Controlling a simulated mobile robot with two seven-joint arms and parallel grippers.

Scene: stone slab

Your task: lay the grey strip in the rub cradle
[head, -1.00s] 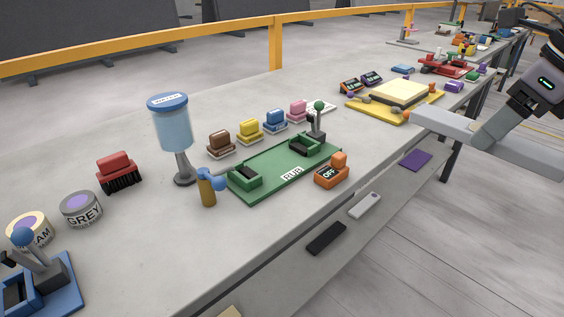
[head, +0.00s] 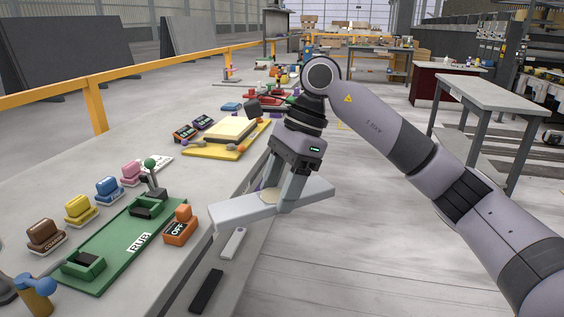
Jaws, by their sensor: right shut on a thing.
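My right gripper (head: 280,194) is shut on the grey strip (head: 241,208), a long flat pale bar held roughly level. The strip hangs over the front edge of the bench, to the right of the rub cradle. The rub cradle (head: 120,249) is a green plate labelled RUB on the bench at lower left. It has two raised green holders, a near one (head: 82,264) and a far one (head: 146,207), with a gap between them. No strip lies in it.
An orange OFF switch box (head: 180,229) stands at the cradle's right side, between it and the strip. A green-knobbed lever (head: 151,176) stands at its far end. Brown, yellow, blue and pink blocks line its left side. A yellow tray (head: 205,150) lies farther back.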

